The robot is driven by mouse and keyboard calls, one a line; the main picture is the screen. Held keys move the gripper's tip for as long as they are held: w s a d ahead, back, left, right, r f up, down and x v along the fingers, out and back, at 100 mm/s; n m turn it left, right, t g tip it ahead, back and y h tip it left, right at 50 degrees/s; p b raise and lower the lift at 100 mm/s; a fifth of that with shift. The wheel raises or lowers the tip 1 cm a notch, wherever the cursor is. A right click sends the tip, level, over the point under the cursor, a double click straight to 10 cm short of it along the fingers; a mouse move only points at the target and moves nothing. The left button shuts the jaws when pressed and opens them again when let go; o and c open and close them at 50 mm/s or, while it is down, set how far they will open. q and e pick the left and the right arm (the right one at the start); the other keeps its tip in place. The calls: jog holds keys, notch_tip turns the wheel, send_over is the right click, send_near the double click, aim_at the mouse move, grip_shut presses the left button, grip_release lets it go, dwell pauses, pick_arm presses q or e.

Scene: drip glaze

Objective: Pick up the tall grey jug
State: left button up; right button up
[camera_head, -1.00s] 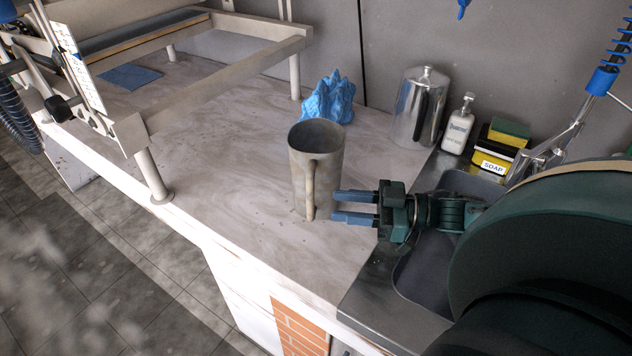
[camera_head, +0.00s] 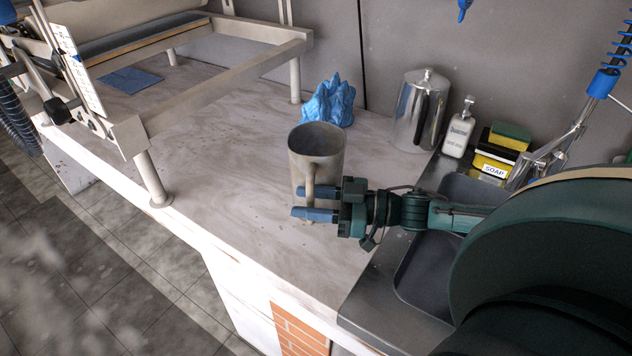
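The tall grey jug (camera_head: 325,158) stands upright on the counter, its mouth open upward and its handle facing the near side. My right gripper (camera_head: 296,201) reaches in from the right, its two blue fingers apart and pointing left. The fingers overlap the lower part of the jug and the lower end of its handle in this view. I cannot tell whether they touch the jug or straddle the handle. The lower jug is partly hidden behind the fingers. My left gripper is not in view.
A shiny metal pitcher (camera_head: 409,110), a white pump bottle (camera_head: 458,128) and a soap box (camera_head: 493,160) stand at the back right by the sink (camera_head: 425,270). A metal frame (camera_head: 230,75) stands left. The counter's left middle is clear.

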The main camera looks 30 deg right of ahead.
jog(key=shift+c, duration=0.6)
grip_shut()
dwell(0.7)
jog(key=shift+r, duration=0.1)
